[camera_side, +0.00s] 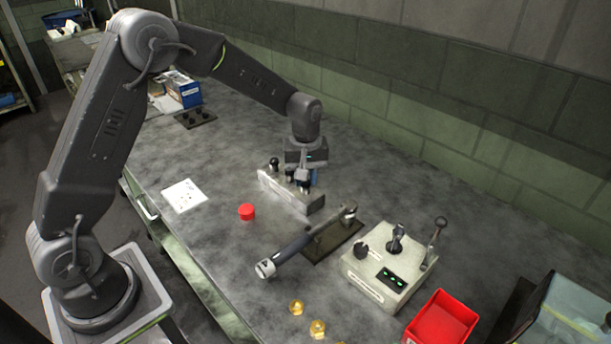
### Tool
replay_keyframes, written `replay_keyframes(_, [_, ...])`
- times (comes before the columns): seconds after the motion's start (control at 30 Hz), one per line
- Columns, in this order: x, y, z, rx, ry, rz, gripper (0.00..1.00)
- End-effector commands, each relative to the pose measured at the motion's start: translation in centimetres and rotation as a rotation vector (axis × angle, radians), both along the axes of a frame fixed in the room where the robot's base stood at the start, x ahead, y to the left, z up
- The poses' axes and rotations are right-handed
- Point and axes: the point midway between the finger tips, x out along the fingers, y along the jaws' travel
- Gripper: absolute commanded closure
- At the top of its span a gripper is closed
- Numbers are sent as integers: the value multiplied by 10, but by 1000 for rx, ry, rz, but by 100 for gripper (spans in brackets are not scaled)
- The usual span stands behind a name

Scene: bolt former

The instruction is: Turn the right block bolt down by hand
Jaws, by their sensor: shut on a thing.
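A light grey block (309,205) stands on the grey worktop near the middle of the side view, with dark bolts on its top. The left bolt (275,163) stands clear of my gripper. My gripper (303,181) points down over the right part of the block and is shut on the right block bolt, which is mostly hidden by the fingers. The thread and how deep the bolt sits cannot be seen from here.
A control box (385,280) with levers and a red bin (441,320) stand further right. A red cap (247,212) and white card (184,196) lie in front.

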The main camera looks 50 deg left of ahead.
Motion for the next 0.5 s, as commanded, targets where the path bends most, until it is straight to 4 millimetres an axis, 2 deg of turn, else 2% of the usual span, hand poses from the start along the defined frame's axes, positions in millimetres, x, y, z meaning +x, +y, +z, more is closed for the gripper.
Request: replay_keyframes(0.5, [1, 0, 2, -1, -2, -491, 98])
